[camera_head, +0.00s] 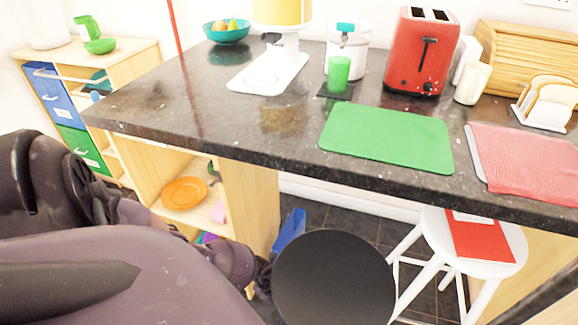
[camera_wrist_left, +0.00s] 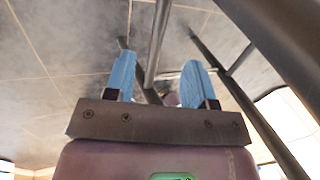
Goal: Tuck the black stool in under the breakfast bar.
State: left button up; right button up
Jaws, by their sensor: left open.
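The black stool's round seat (camera_head: 335,280) shows at the bottom centre of the head view, in front of the breakfast bar (camera_head: 285,135) with its dark granite top. The seat hides its legs there. My left arm comes in from the left, and my left gripper is low beside the seat's left edge. In the left wrist view my left gripper (camera_wrist_left: 160,78) has its two blue fingers apart. Dark metal tubes, apparently the stool's legs (camera_wrist_left: 215,65), cross this view; one runs between the fingers. I cannot tell whether they touch. My right gripper is not in view.
A white stool (camera_head: 510,245) with a red book (camera_head: 478,238) stands to the right under the bar's edge. An open shelf (camera_head: 250,205) with an orange plate (camera_head: 185,192) is under the bar's left end. Dark tiled floor (camera_head: 345,218) shows between them.

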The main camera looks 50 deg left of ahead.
pick_arm(q)
jog(key=b+x, duration=0.2)
jog(key=x, duration=0.1)
jog(key=b+x, duration=0.2)
jog(key=x, duration=0.1)
jog(key=b+x, duration=0.2)
jog(key=x, duration=0.2)
jog(key=shift+s+f, duration=0.15)
jog(key=shift+s, duration=0.2)
jog(key=shift+w+f+b, duration=0.25)
jog(key=shift+b, duration=0.15)
jog(key=shift+w, duration=0.1)
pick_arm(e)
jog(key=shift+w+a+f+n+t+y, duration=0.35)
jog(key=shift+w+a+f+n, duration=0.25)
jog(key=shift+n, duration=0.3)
pick_arm(q)
grip_shut()
jog(key=shift+d, duration=0.1)
